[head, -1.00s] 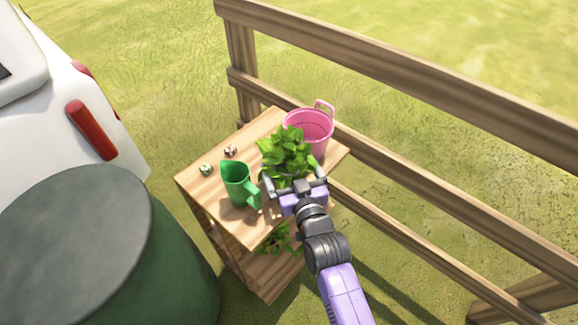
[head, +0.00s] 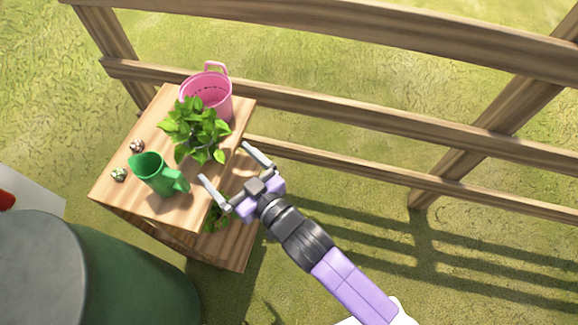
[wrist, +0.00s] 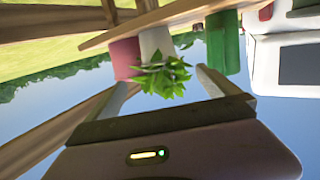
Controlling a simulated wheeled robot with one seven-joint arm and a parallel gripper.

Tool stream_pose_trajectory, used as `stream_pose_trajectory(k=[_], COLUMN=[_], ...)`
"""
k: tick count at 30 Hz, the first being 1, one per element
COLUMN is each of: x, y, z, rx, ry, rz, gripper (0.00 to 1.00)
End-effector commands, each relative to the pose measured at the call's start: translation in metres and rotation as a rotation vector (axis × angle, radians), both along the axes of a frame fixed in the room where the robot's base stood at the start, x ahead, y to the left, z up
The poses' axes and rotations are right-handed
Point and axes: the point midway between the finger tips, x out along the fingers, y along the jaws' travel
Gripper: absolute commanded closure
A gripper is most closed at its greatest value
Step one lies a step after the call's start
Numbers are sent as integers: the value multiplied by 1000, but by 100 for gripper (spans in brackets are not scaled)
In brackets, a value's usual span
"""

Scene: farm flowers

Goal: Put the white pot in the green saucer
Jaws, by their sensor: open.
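The white pot (wrist: 155,40) stands on the wooden table's top, upside down in the wrist view. In the head view its leafy plant (head: 195,132) hides most of it. My gripper (head: 222,163) is open and empty, its fingers spread at the table's near right edge, pointing towards the plant but apart from it. In the wrist view the plant's leaves appear between my gripper's fingertips (wrist: 166,80), farther off. I cannot make out a green saucer in either view.
A pink bucket (head: 208,97) stands just behind the plant. A green jug (head: 157,175) is on its left, with two small items farther left. Another plant (head: 215,218) is on the lower shelf. A wooden fence (head: 330,105) runs behind; a dark green barrel (head: 130,285) stands front left.

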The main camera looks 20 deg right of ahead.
Motion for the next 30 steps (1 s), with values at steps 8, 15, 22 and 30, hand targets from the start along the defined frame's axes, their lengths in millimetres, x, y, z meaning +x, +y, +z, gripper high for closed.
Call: stream_pose_trajectory(k=[8,15,22,30], x=[-19,-111,-209,-302], y=[-21,-96,-148,-177], z=[-10,-28,-15,30], rx=[-13,-47,-57,-44], ry=[11,50,96,152], rz=[-17,-91,-177,-292], gripper=[1,1,1,1])
